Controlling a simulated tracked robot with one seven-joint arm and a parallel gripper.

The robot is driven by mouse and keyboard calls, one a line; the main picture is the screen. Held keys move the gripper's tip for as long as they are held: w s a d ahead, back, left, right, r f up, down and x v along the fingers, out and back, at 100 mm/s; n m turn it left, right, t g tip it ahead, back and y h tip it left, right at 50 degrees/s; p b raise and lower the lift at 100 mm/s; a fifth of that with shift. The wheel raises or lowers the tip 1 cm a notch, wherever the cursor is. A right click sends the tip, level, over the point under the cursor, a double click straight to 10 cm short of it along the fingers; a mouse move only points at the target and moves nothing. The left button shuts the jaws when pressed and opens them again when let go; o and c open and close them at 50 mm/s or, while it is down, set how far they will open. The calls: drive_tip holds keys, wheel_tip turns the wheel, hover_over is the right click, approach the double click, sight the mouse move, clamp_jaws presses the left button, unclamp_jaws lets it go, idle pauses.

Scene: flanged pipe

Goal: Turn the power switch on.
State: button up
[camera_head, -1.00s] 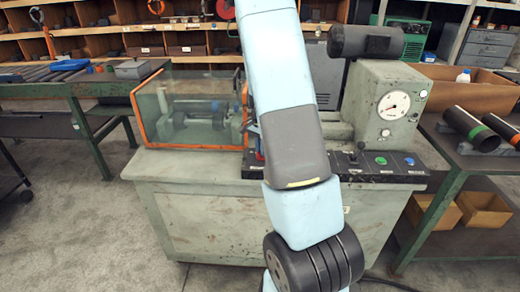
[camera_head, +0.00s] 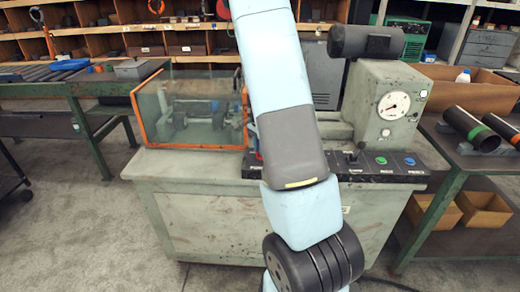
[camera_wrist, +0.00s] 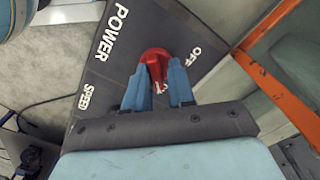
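The power switch is a red knob (camera_wrist: 154,58) on a dark panel in the wrist view, with the POWER label (camera_wrist: 112,32) on its left and the OFF label (camera_wrist: 193,57) on its right. White marks beside the knob are partly hidden. My gripper (camera_wrist: 161,68) has two blue fingers apart, one on each side of the knob's lower part. The gap between them looks open; contact with the knob cannot be made out. In the head view my arm hides most of the gripper and switch.
The green-grey machine (camera_head: 255,215) carries the control panel (camera_head: 385,167), with green and blue buttons on its right. An orange-framed clear guard (camera_head: 190,115) stands left of my arm and shows close to the gripper in the wrist view. A dark motor (camera_head: 366,42) sits at upper right.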

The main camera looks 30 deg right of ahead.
drive_tip(key=o, duration=0.4)
drive_tip(key=shift+c, duration=0.2)
drive_tip(key=shift+r, duration=0.1)
wheel_tip(320, 180, up, 14)
drive_tip(key=shift+f, duration=0.25)
idle(0.4)
